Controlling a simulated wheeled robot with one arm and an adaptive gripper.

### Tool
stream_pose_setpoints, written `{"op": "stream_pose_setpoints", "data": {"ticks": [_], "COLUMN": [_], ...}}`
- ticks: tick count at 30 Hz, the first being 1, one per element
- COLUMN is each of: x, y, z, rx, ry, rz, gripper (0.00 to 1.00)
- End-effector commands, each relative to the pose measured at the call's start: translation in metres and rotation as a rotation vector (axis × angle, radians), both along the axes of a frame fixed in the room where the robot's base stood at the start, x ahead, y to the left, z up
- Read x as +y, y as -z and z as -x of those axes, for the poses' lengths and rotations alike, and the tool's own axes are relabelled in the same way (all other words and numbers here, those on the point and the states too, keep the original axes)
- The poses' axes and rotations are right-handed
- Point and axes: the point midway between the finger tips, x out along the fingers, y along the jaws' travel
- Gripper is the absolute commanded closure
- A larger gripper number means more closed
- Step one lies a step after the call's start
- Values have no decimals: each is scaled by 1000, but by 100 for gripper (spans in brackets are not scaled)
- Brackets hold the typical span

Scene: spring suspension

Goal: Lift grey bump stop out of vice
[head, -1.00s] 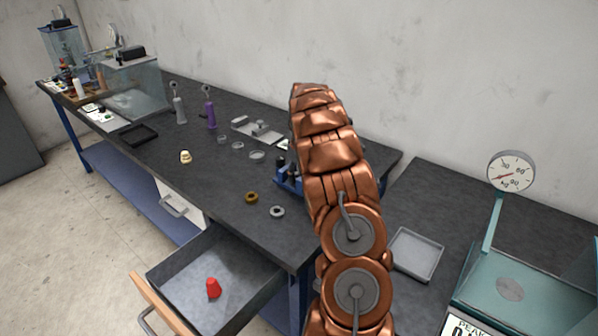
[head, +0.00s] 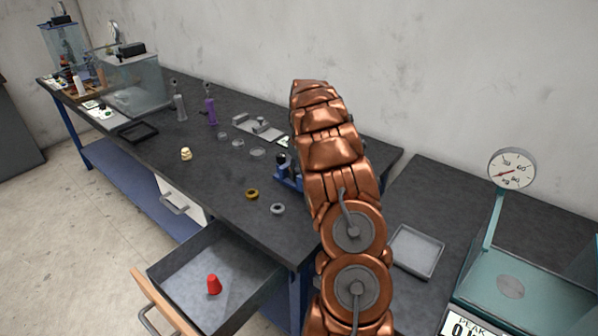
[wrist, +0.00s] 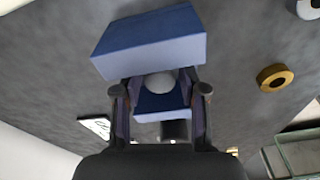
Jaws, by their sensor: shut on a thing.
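In the wrist view the grey bump stop (wrist: 160,81) shows as a rounded grey piece between the two dark fingers of my gripper (wrist: 160,92). My gripper is shut on it. The blue vice (wrist: 150,42) lies around it, with one large block above it in the picture and a smaller blue block below. I cannot tell whether the piece still touches the vice. In the head view only part of the blue vice (head: 287,181) shows beside my copper arm, which hides my gripper and the bump stop.
A brass ring (head: 252,194) and a grey ring (head: 277,209) lie on the dark bench (head: 215,180) near the vice. An open drawer (head: 240,262) holding a red cone (head: 214,284) juts out in front. A grey tray (head: 418,250) and a gauge press (head: 512,285) stand at right.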

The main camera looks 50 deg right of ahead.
Motion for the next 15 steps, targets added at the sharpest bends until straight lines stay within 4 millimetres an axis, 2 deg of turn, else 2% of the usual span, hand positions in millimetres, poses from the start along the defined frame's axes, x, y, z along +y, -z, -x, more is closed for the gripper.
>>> {"op": "stream_pose_setpoints", "data": {"ticks": [15], "x": [0], "y": [-4], "z": [-3], "rx": [-1], "ry": [0], "rz": [0], "gripper": [93]}}
